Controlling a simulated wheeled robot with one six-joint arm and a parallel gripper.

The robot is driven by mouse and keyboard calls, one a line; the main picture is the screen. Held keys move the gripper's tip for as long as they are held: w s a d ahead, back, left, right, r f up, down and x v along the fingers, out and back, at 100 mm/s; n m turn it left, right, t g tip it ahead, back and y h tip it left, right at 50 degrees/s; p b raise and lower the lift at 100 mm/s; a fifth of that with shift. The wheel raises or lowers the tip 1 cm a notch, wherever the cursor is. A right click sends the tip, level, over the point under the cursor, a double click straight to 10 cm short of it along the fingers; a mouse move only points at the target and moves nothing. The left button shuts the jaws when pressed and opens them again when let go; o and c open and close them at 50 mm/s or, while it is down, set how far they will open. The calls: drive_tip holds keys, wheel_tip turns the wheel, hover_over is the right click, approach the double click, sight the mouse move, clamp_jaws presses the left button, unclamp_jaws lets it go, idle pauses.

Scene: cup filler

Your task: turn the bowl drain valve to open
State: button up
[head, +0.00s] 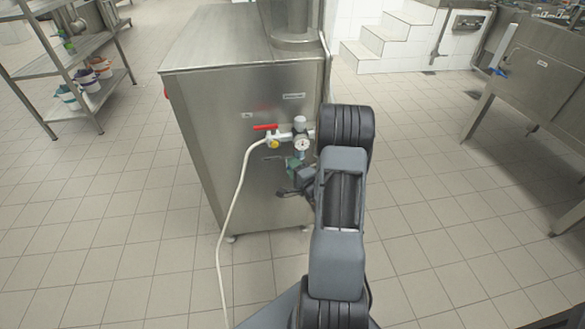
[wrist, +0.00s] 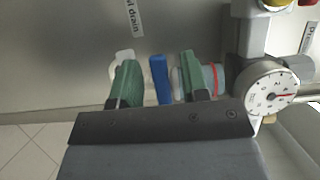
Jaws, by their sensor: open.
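The bowl drain valve shows a blue lever (wrist: 160,78) in the wrist view, below a label (wrist: 132,16) of which only "l drain" is readable. My gripper (wrist: 156,88) is open, with one green fingertip on each side of the blue lever. Gaps show between lever and fingertips, so I see no grip on it. The lever's lower end is hidden behind my gripper's dark body. In the head view my gripper (head: 297,168) is at the machine's front, just below the gauge; the blue lever cannot be made out there.
A pressure gauge (wrist: 270,88) stands close right of my gripper. A red-handled valve (head: 265,127) and a white hose (head: 236,190) are on the steel machine (head: 200,110). A shelf (head: 70,60) stands left, a steel sink unit (head: 540,70) right. The tiled floor between is clear.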

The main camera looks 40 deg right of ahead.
drive_tip(key=shift+w, duration=0.35)
clamp_jaws()
